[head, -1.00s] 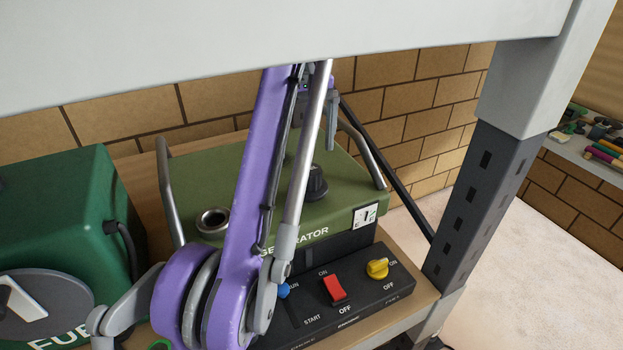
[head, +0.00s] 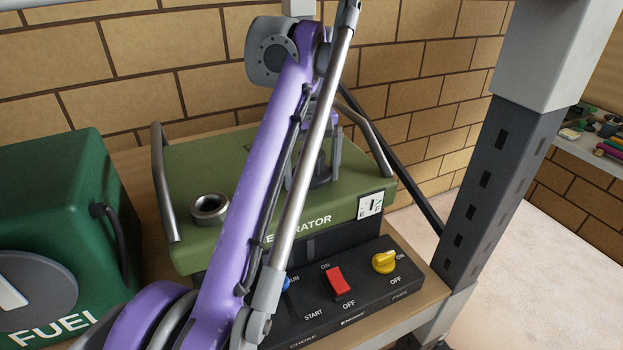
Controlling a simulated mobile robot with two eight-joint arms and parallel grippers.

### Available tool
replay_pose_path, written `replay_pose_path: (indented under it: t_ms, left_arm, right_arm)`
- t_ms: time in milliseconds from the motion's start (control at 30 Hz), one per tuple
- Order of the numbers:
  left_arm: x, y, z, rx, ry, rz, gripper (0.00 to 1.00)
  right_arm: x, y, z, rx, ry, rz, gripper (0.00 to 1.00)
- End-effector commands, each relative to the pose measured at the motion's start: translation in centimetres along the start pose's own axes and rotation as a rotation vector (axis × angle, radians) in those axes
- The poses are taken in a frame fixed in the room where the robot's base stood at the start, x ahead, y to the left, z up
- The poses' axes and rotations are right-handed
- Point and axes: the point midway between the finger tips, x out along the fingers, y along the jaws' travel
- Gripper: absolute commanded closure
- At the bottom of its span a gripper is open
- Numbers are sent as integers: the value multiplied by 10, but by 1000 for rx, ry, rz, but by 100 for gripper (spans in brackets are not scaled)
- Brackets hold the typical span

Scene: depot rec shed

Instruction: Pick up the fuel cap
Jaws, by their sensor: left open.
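The fuel cap (head: 321,180), a dark ridged knob, sits on the green top of the generator (head: 197,173), behind my purple arm in the head view. The arm partly hides it. My left gripper (head: 321,160) is open and points down, with its grey fingers low around the cap. I cannot tell whether they touch it. An open metal filler neck (head: 210,208) stands on the generator top, left of the arm. My right gripper is not in view.
A green fuel can (head: 50,190) stands left of the generator. The control panel (head: 340,309) with a red switch and yellow knob is in front. Metal handles (head: 165,190) flank the generator top. A dark shelf post (head: 487,200) rises at the right.

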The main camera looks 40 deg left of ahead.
Motion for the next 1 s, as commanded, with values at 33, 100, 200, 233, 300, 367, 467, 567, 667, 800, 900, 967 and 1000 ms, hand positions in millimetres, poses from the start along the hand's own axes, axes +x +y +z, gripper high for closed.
replay_pose_path:
  t_ms: [33,100,200,233,300,367,467,567,667,800,900,967,1000]
  left_arm:
    - [0,0,0,0,0,0,0]
    - [-1,0,0,0,0,0,0]
    - [-1,0,0,0,0,0,11]
    - [-1,0,0,0,0,0,16]
    - [-1,0,0,0,0,0,29]
    - [-1,0,0,0,0,0,40]
    - [-1,0,0,0,0,0,58]
    - [-1,0,0,0,0,0,62]
    - [-1,0,0,0,0,0,62]
    - [-9,0,0,0,1,0,62]
    - [-26,0,0,0,1,1,62]
    - [-39,1,-1,1,1,1,62]
    - [-49,1,-1,1,2,2,62]
  right_arm:
    - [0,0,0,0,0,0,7]
    - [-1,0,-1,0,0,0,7]
    - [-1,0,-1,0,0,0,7]
    - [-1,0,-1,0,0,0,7]
    - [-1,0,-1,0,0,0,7]
    - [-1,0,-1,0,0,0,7]
    - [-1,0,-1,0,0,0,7]
    - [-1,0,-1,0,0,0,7]
    - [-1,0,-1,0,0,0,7]
    - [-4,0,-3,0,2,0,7]
    - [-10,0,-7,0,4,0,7]
    - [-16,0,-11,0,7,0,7]
    - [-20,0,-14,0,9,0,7]
